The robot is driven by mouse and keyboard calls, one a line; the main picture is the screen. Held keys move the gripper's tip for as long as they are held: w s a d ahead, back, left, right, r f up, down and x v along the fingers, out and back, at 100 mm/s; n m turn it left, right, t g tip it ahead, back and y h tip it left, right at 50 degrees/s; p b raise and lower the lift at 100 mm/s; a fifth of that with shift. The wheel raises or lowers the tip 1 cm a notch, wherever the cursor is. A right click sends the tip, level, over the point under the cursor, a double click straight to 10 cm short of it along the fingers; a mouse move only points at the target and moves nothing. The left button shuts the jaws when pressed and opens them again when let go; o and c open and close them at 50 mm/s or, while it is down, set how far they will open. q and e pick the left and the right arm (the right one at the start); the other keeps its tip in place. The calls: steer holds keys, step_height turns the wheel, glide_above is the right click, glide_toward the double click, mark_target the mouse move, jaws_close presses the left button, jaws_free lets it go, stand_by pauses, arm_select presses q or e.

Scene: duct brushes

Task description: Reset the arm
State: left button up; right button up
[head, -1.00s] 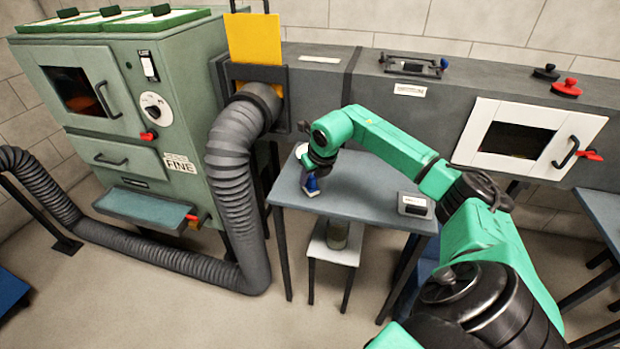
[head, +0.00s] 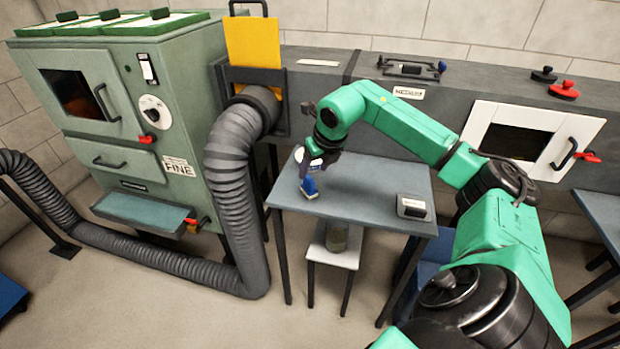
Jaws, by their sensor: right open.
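My right arm reaches from the lower right over the blue-grey table (head: 350,195). My right gripper (head: 311,172) hangs at the table's left part, pointing down, and it is open. A small blue brush-like object (head: 309,187) stands on the table just below the gripper. I cannot tell whether the gripper touches it. A white round thing (head: 303,155) shows on the table behind the gripper, partly hidden by it. My left gripper is not in view.
A small dark and white block (head: 412,207) lies at the table's right. A green cabinet (head: 180,110) and ribbed hose (head: 232,165) stand left. A grey duct (head: 440,105) with a white door (head: 480,112) runs behind. A white stool (head: 333,253) stands below the table.

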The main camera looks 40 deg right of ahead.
steer(key=v, duration=0.5)
